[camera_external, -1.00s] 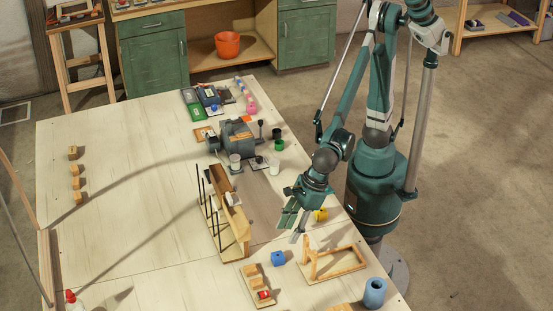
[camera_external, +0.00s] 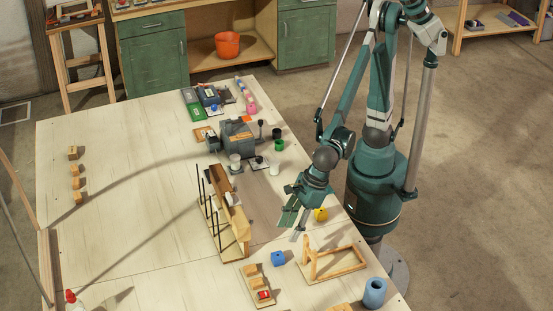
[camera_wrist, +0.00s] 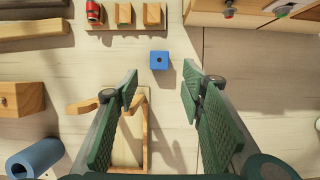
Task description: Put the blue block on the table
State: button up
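The blue block (camera_external: 278,258) sits on the pale wooden table (camera_external: 120,230), between the wooden frame and the small board of blocks. In the wrist view the blue block (camera_wrist: 159,60) shows a dark hole in its top and lies just beyond the fingertips, between their lines. My gripper (camera_external: 291,224) hangs above the table's right side, behind the block in the external view. In the wrist view my gripper (camera_wrist: 158,82) has its two green fingers wide apart with nothing between the tips. It is not touching the block.
A wooden frame (camera_external: 335,262) stands right of the block, and a blue cylinder (camera_external: 375,292) is near the front edge. A small board (camera_external: 264,303) holds wooden blocks and a red item. A wooden rack (camera_external: 240,248) with dark rods stands to the left. The table's left half is mostly clear.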

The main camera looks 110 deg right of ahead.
jog(key=s+d+r+m+t, duration=0.1)
jog(key=s+d+r+m, duration=0.15)
jog(key=d+m, duration=0.8)
jog(key=s+d+r+m, duration=0.25)
jog(key=d+m, duration=0.35)
jog(key=d, duration=0.9)
jog(key=s+d+f+m+t, duration=0.1)
jog(key=s+d+f+m, duration=0.1)
jog(key=s+d+m, duration=1)
jog(key=d+m, duration=0.5)
jog(key=m, duration=0.2)
jog(key=shift+s+d+f+t, duration=0.15)
jog(key=shift+s+f+t, duration=0.1)
jog(key=shift+t, duration=0.15)
